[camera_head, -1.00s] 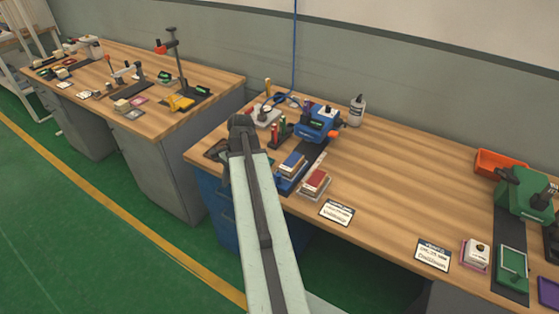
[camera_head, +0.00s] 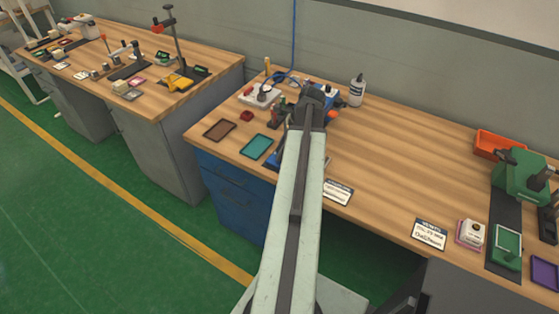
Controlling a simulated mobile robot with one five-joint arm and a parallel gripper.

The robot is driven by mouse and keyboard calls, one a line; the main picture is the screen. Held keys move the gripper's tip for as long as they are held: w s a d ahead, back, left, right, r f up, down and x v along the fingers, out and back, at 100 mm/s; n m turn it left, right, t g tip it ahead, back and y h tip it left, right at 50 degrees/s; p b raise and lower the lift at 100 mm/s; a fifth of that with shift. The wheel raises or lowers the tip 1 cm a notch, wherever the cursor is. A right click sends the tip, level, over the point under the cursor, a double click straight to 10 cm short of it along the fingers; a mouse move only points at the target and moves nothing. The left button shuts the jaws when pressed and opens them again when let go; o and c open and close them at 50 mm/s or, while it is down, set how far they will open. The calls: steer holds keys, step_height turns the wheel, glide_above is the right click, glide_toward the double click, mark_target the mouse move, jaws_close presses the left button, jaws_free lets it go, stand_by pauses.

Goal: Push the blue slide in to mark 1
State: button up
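My arm reaches up across the middle of the bench, and my gripper (camera_head: 314,98) is over the blue machine (camera_head: 329,88). Only a little of the machine's blue top shows around the gripper. A small blue edge (camera_head: 276,160) shows at the left of my arm, where the blue slide's base is. The rest of the slide and its marks are hidden behind my arm. The gripper's fingers are too dark and small to tell open from shut, and I cannot tell whether it touches anything.
A teal tray (camera_head: 257,146), a brown tray (camera_head: 220,130) and a red piece (camera_head: 246,115) lie left of my arm. A white bottle (camera_head: 357,90) stands behind at right. A label card (camera_head: 338,193) lies right of my arm. The bench's middle right is clear.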

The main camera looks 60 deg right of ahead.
steer(key=b+x, duration=0.1)
steer(key=x, duration=0.1)
steer(key=shift+f, duration=0.35)
steer(key=shift+w+r, duration=0.1)
steer(key=shift+r, duration=0.05)
steer(key=shift+c, duration=0.3)
jaws_close()
stand_by(0.7)
